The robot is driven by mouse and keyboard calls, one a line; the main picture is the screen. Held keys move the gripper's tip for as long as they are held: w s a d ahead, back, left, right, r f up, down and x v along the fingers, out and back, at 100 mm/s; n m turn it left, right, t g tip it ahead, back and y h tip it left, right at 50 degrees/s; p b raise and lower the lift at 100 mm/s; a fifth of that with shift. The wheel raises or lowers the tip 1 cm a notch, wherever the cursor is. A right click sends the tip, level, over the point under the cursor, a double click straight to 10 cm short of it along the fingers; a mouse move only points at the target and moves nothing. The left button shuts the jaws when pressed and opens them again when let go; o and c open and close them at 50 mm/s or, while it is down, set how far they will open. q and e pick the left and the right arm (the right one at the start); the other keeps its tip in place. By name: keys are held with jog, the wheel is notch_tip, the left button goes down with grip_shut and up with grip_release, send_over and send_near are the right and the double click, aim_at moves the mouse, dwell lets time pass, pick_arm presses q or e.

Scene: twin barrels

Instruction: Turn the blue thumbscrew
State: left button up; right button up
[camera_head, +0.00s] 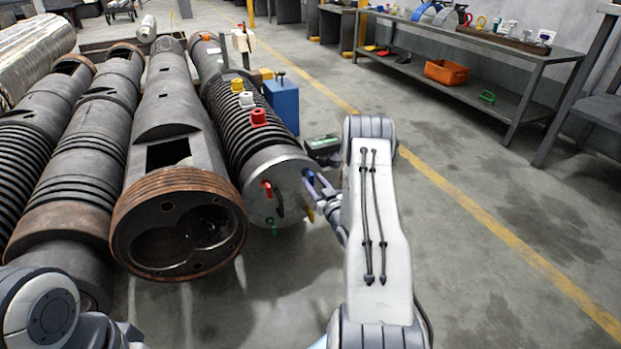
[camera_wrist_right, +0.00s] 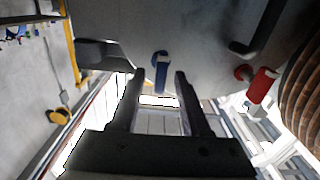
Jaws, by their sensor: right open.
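The blue thumbscrew (camera_head: 308,175) sits on the right side of the flat grey end plate (camera_head: 283,180) of the ribbed barrel. In the right wrist view the thumbscrew (camera_wrist_right: 161,70) sticks out from the plate, just beyond and roughly centred between the fingertips. My right gripper (camera_head: 318,188) is in front of the plate, close to the thumbscrew. In its wrist view the right gripper (camera_wrist_right: 160,80) is open with nothing held. Whether a finger touches the thumbscrew is unclear. My left arm shows at the lower left, its gripper outside the frame.
A red handle (camera_head: 267,188), a black handle (camera_head: 279,203) and a green part (camera_head: 272,228) are on the same plate. An open-ended barrel (camera_head: 180,190) lies alongside at left. A workbench (camera_head: 480,40) stands at back right. Floor at right is clear.

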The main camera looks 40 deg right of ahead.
aim_at(313, 181)
jog(key=shift+p+v, duration=0.55)
jog(key=shift+v, duration=1.95)
